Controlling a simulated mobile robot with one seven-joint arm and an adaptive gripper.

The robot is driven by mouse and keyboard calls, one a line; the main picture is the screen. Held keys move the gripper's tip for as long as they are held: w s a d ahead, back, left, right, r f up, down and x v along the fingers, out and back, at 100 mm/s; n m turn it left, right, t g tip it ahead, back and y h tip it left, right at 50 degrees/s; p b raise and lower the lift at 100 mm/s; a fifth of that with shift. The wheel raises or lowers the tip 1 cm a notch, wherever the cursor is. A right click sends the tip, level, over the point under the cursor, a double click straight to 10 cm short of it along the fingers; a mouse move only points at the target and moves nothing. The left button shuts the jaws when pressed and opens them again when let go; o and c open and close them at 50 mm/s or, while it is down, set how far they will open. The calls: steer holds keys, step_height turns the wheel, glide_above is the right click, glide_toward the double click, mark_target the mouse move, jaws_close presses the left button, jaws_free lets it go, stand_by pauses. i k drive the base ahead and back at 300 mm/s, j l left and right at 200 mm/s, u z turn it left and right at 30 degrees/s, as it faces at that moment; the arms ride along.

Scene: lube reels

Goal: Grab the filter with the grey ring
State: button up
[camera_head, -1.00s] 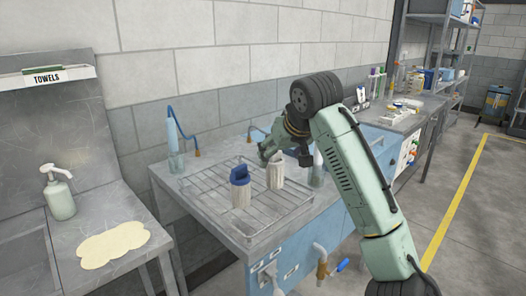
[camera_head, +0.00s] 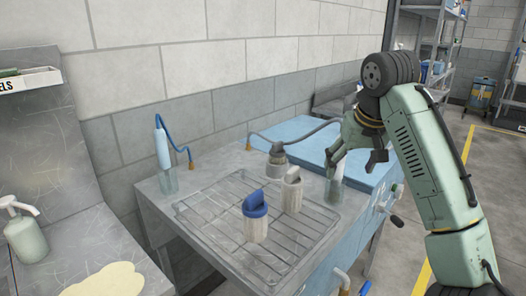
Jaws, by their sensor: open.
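The filter with the grey ring (camera_head: 292,191) stands upright on the wire rack (camera_head: 206,222), a pale ribbed body with a grey top. Another filter with a blue top (camera_head: 255,217) stands in front and to its left. My gripper (camera_head: 353,162) is open and empty, to the right of the grey-ringed filter and apart from it, fingers pointing down. A clear bottle (camera_head: 335,188) is partly behind its left finger. Whether the gripper touches the bottle I cannot tell.
A grey fitting with a hose (camera_head: 277,160) stands behind the filters, by a blue surface (camera_head: 300,132). A clear bottle with a blue tube (camera_head: 164,160) stands at the back left. A soap dispenser (camera_head: 26,235) is at far left. The rack's left part is bare.

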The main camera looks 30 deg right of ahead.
mark_target(277, 153)
steer(key=i, duration=0.95)
